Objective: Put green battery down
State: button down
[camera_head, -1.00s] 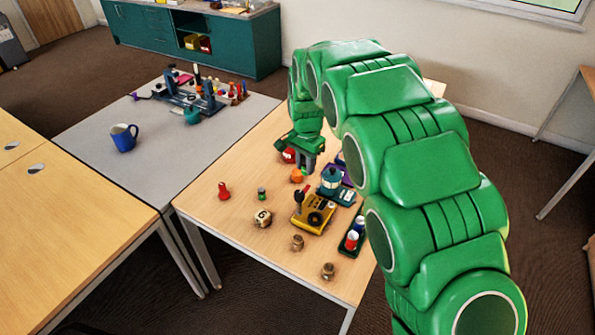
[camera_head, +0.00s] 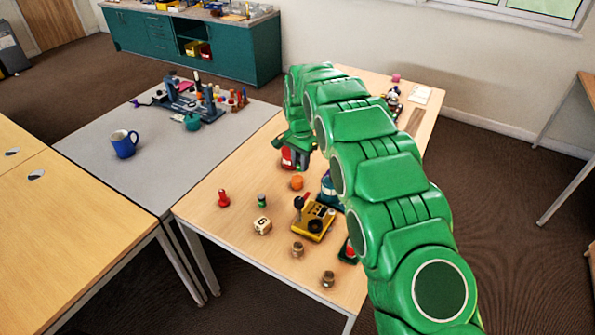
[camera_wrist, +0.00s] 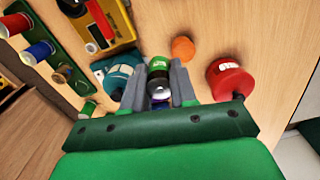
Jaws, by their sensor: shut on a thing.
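My gripper (camera_head: 300,160) is over the wooden table, just behind the orange object (camera_head: 297,183) in the head view. In the wrist view my gripper (camera_wrist: 159,92) is shut on the green battery (camera_wrist: 159,67), a small cylinder with a green and dark body and a silver end, held between the grey fingers. The battery is hard to make out in the head view. Whether it touches the table is unclear. A teal object (camera_wrist: 118,76) lies close left of the fingers, and a red rounded object (camera_wrist: 230,80) is to the right.
A dark green tray (camera_wrist: 57,62) holds several coloured cylinders. A yellow device (camera_head: 314,220) with a stick stands near the table's middle. A red pawn-like piece (camera_head: 223,198), a small green cylinder (camera_head: 262,200) and a die (camera_head: 262,226) stand left. Bare wood shows around the orange object.

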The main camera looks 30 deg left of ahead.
send_over(298, 179)
jog(key=shift+a+f, duration=0.15)
jog(key=shift+f, duration=4.4)
jog(key=shift+f, duration=0.15)
jog(key=c, duration=0.9)
grip_release()
notch_tip(298, 179, up, 12)
jog(key=shift+r, duration=0.2)
